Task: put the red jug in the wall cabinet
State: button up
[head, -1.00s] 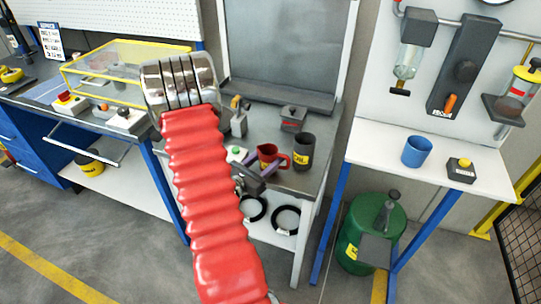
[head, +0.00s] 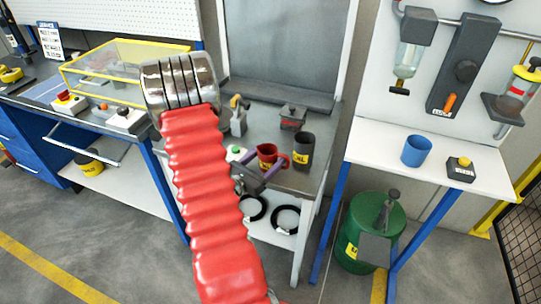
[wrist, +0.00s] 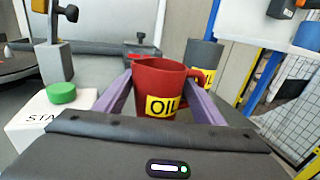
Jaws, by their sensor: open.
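The red jug (head: 267,155) stands upright on the grey bench under the dark panel. In the wrist view the red jug (wrist: 160,88) shows a yellow OIL label, with its handle to the right. My gripper (head: 262,173) is open, and in the wrist view its purple fingers (wrist: 158,100) lie on either side of the jug's body. I cannot tell whether either finger touches it. The wall cabinet cannot be made out for certain in these views.
A dark grey labelled container (head: 303,152) stands close to the right of the jug. A white box with a green button (wrist: 62,95) is at the left. A blue cup (head: 416,151) sits on the white table at right, above a green drum (head: 370,225).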

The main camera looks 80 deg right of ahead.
jog(key=v, duration=1.2)
dwell(0.9)
jog(key=shift+r, duration=0.1)
